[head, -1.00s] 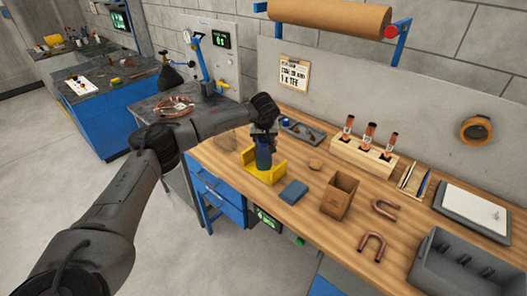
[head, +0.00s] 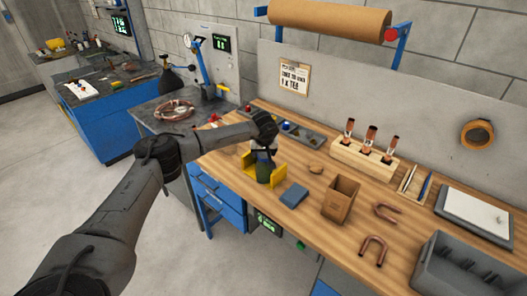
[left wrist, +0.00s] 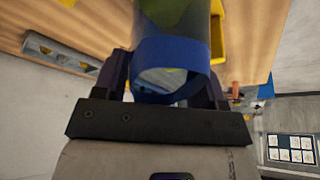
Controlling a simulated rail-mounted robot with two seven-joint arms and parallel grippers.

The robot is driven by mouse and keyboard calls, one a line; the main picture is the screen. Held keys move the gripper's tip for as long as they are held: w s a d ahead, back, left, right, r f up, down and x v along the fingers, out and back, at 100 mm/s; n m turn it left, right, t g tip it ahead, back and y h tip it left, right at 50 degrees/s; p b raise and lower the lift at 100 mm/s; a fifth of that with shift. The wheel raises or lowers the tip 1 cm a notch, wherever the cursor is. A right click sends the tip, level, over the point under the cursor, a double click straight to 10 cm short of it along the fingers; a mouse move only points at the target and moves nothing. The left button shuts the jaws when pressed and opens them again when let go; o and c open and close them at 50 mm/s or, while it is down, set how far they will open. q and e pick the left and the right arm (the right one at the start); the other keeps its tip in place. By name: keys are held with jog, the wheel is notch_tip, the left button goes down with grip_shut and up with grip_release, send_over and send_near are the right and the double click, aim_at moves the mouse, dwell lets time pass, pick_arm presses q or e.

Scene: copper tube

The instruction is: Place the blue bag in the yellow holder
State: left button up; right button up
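The blue bag (head: 264,173) stands roughly upright between the raised ends of the yellow holder (head: 279,173) on the wooden bench. Its lower part looks greenish. Whether its base rests on the holder's floor is hidden. My left gripper (head: 263,152) is at the bag's top, reaching in from the left. In the left wrist view the bag's blue band (left wrist: 172,54) lies between the two fingers of the left gripper (left wrist: 168,82), which look shut on it. A yellow edge of the holder (left wrist: 217,38) shows beside the bag. My right gripper is not in view.
A blue block (head: 294,195) lies right of the holder, close by. A grey tray (head: 302,134) lies behind.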

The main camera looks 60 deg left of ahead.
pick_arm(q)
jog(key=shift+o, duration=1.2)
jog(key=shift+r, duration=0.1)
